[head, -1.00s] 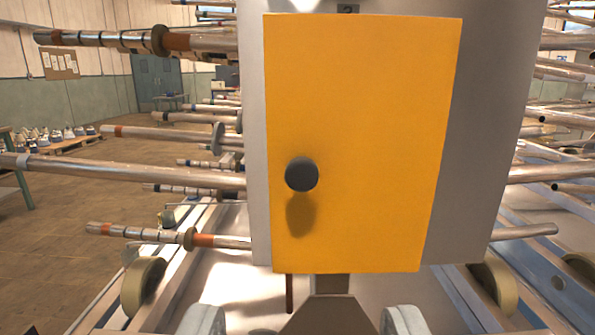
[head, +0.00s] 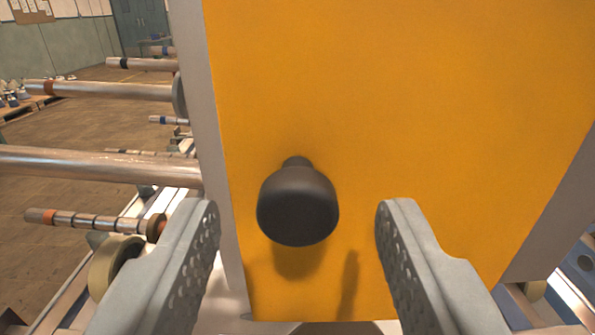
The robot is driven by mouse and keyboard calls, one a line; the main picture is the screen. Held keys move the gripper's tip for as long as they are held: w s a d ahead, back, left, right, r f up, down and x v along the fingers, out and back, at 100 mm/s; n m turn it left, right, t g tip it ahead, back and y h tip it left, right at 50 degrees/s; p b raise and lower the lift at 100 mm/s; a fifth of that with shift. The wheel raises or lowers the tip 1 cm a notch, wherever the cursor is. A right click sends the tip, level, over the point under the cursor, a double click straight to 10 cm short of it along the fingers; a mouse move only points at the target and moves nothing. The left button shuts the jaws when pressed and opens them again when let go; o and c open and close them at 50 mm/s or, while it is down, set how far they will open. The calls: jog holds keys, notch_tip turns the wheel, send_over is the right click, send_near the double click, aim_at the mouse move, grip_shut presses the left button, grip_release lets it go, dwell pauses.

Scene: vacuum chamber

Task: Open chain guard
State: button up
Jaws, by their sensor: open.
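The chain guard is a flat orange-yellow panel (head: 430,110) that fills most of the head view. It lies flat against a grey housing (head: 199,120) and looks closed. A round black knob (head: 297,206) sticks out of the panel near its left edge. My gripper (head: 295,215) is open, with one perforated grey finger left of the knob and one right of it in the picture. The knob shows in the gap between the fingertips, nearer the left one. I cannot tell whether the fingertips reach as far as the knob. Nothing is held.
Metal rods (head: 100,166) stick out to the left of the housing. A cream wheel (head: 115,268) and rails are at the lower left. Open brown floor (head: 50,125) lies further left. Part of the metal frame (head: 575,270) shows at the lower right.

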jog(key=shift+w, duration=0.55)
grip_shut()
